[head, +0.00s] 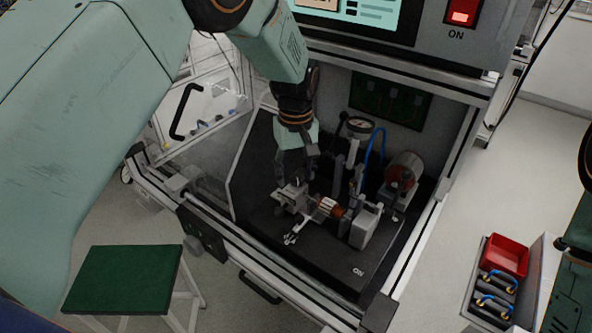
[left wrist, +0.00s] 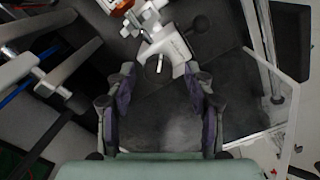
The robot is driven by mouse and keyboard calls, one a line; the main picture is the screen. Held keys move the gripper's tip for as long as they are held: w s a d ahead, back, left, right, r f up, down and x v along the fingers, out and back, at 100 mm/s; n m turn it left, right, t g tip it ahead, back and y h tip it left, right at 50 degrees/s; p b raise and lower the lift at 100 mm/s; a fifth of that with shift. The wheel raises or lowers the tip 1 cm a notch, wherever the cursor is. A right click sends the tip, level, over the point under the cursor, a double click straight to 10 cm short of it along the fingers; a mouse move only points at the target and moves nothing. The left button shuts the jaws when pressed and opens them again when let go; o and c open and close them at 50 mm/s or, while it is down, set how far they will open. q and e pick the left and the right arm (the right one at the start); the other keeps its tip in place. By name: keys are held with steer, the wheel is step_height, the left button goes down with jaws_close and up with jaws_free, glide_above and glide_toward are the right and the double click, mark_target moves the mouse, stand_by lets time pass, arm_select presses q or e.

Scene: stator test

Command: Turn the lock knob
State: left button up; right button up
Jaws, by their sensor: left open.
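A grey metal clamp fixture (head: 291,196) stands on the dark base plate (head: 312,245) inside the test cabinet, beside a copper-coloured wound part (head: 328,208). My left gripper (head: 298,170) reaches down into the cabinet, just above the fixture. In the left wrist view its two fingers (left wrist: 159,75) are spread apart with nothing held. The fixture (left wrist: 168,45) lies just ahead of the fingertips, with a small pale upright pin (left wrist: 160,64) between them. I cannot tell for certain which part is the lock knob. My right gripper is not in view.
A dial gauge (head: 359,126), a blue hose (head: 376,150) and a cylindrical motor-like part (head: 405,170) stand behind and right of the fixture. The open cabinet door (head: 205,115) is at the left. A red bin (head: 505,256) is outside at right.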

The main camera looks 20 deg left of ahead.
arm_select(q)
steer(key=shift+s+d+r, duration=0.25)
steer(key=shift+d, duration=0.05)
steer(key=shift+c, duration=0.8)
steer(key=shift+w+a+f, duration=0.25)
steer(key=c, duration=0.5)
steer(key=shift+d+r, duration=0.1)
jaws_close()
